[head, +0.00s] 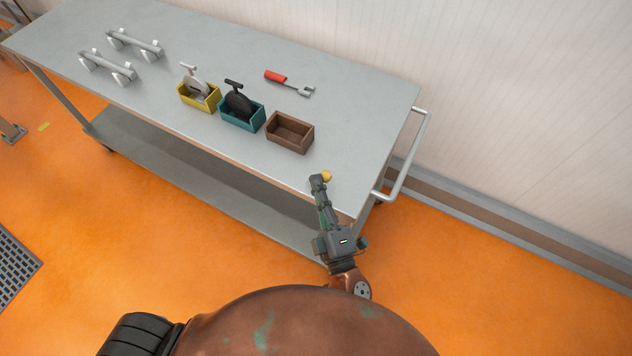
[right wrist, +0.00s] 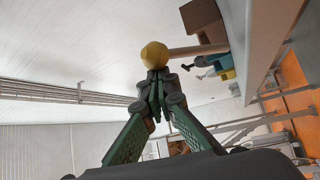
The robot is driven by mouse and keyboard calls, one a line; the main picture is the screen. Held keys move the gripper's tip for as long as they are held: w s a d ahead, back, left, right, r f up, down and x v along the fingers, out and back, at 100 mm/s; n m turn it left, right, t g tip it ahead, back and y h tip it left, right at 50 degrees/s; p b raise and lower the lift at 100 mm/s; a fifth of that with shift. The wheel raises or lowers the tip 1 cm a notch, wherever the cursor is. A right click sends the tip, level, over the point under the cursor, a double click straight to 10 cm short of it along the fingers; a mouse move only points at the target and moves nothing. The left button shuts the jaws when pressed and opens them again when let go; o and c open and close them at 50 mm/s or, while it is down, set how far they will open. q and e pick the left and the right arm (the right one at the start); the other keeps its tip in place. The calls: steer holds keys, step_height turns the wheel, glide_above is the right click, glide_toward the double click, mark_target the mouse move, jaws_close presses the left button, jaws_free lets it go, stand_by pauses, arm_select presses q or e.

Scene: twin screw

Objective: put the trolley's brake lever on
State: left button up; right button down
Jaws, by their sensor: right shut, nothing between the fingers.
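The trolley (head: 345,190) is a long grey table with a lower shelf. Its brake lever shows as a yellow ball knob (head: 326,176) at the near edge, close to the right end. In the right wrist view the knob (right wrist: 154,54) sits on a pale rod (right wrist: 198,49) that runs right towards the trolley. My right gripper (head: 318,180) is shut and empty. Its closed fingertips (right wrist: 157,80) are right at the knob; I cannot tell whether they touch it. The lever's base is hidden in the head view. My left gripper is not in view.
Brown (head: 290,133), teal (head: 242,115) and yellow (head: 198,96) boxes stand on the top; the teal and yellow ones hold tools. A red-handled tool (head: 289,83) lies behind. A push handle (head: 408,155) juts from the right end, near the wall.

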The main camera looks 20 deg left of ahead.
steer(key=shift+d, duration=0.1)
stand_by(0.3)
step_height(320, 180, up, 10)
stand_by(0.6)
stand_by(0.5)
